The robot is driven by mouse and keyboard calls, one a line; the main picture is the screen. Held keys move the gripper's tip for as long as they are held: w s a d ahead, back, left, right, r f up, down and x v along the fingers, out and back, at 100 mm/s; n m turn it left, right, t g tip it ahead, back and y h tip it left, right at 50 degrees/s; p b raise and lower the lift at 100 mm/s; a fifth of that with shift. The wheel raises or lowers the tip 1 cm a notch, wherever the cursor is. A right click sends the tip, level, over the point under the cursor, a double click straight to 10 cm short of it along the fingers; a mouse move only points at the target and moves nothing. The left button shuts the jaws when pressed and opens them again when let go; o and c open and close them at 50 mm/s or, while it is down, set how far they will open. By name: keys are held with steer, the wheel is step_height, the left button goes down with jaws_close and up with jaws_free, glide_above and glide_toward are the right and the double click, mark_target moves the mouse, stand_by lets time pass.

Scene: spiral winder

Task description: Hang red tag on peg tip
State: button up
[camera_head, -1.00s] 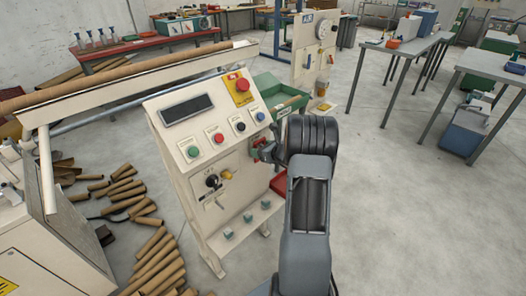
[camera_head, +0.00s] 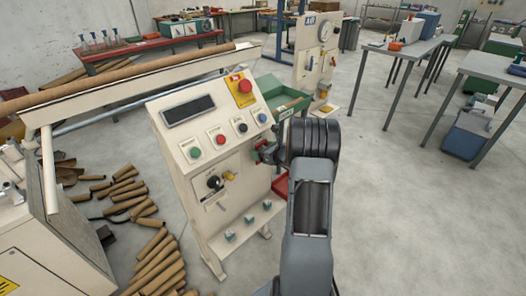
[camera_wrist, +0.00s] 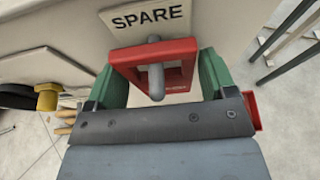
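The red tag (camera_wrist: 187,52) is a square frame with an open window. It sits in front of the cream panel, just below a SPARE label (camera_wrist: 147,17). A grey peg (camera_wrist: 156,82) shows above the tag's top bar and again inside its window, so the bar crosses over the peg and the rounded tip pokes through. My gripper (camera_wrist: 160,85) has green fingers on both sides of the tag, apparently touching its edges. In the head view my gripper (camera_head: 262,152) is at the panel's right side, mostly hidden by my wrist.
Cardboard tubes (camera_head: 158,262) lie on the floor at left.

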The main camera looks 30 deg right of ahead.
steer(key=shift+o, duration=1.4)
steer(key=v, duration=1.3)
steer(key=shift+s, duration=0.35)
steer(key=shift+r, duration=0.15)
